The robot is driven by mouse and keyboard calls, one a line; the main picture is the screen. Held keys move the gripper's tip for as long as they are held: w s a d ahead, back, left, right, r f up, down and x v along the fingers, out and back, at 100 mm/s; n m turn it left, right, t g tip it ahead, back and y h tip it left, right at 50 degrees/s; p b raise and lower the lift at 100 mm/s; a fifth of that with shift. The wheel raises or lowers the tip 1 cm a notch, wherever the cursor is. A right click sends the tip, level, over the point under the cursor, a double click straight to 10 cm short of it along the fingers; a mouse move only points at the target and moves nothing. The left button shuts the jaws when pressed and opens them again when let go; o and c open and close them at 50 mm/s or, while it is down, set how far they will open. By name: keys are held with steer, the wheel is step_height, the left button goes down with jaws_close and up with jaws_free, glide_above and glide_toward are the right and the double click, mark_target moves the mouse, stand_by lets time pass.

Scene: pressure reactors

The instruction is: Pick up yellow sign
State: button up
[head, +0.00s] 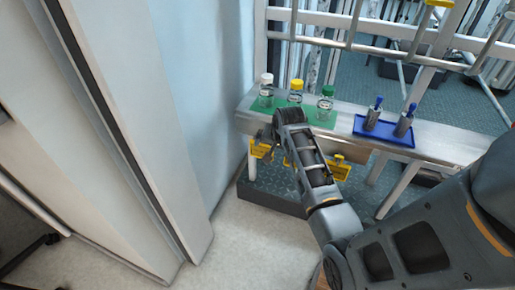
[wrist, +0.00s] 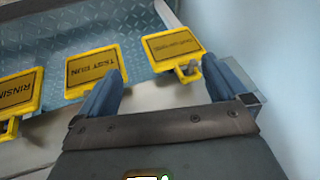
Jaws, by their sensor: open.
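Three yellow signs show in the wrist view, their lettering upside down. The right one (wrist: 172,45) has small print I cannot read. The middle one (wrist: 92,70) reads "TEST RUN", and the left one (wrist: 18,92) reads "RINSIN…", cut off by the frame edge. My gripper (wrist: 161,68) is open and empty. Its fingers reach toward the signs, with the right sign ahead between the fingertips and the middle one beside the left finger. In the head view, yellow signs show at the bench front, at left (head: 262,150) and right (head: 338,167); my arm partly hides the middle.
A metal bench (head: 440,142) carries a green mat with white-, yellow- and green-capped bottles (head: 296,92), and a blue tray (head: 384,133) with two metal cylinders. A pale wall (head: 205,90) stands close on the left. A dark tread platform (head: 275,196) lies below the bench.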

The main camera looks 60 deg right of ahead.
mark_target(262, 147)
step_height(262, 147, up, 4)
steer(key=w+d+m+p, duration=0.1)
steer(key=w+d+p, duration=0.1)
steer(key=b+x, duration=0.2)
steer(key=x, duration=0.6)
steer(key=shift+s+f+y+b, duration=0.15)
steer(key=shift+s+y+b, duration=0.15)
steer(key=shift+y+b, duration=0.1)
steer(key=c, duration=1.2)
